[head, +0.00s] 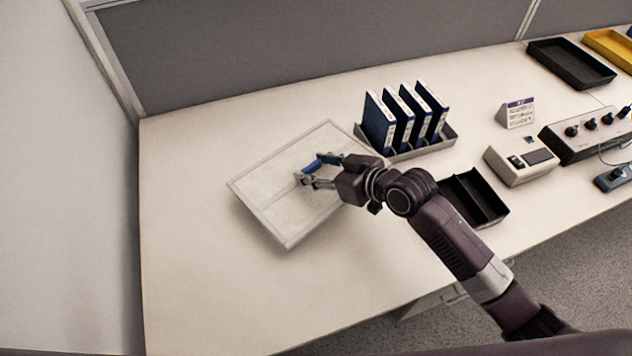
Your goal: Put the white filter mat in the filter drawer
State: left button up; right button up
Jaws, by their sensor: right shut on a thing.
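A pale, flat rectangular panel with a thin grey rim, which I take for the white filter mat (285,212), is at the left part of the desk. It looks tilted, with a shadow along its lower left side. My right gripper (317,170) is over its middle, shut, with a small blue piece (327,159) at the fingers. The fingers and wrist hide where they meet the mat. I cannot tell any filter drawer for certain. My left gripper is out of view.
A tray with several blue binders (408,115) stands just behind my right wrist. A black tray (478,199), a beige device (520,160), a small calendar (516,113) and a knobbed control box (590,134) lie to the right. The desk's front left is clear.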

jog(key=shift+f, duration=2.95)
jog(key=shift+f, duration=0.1)
jog(key=o, duration=1.2)
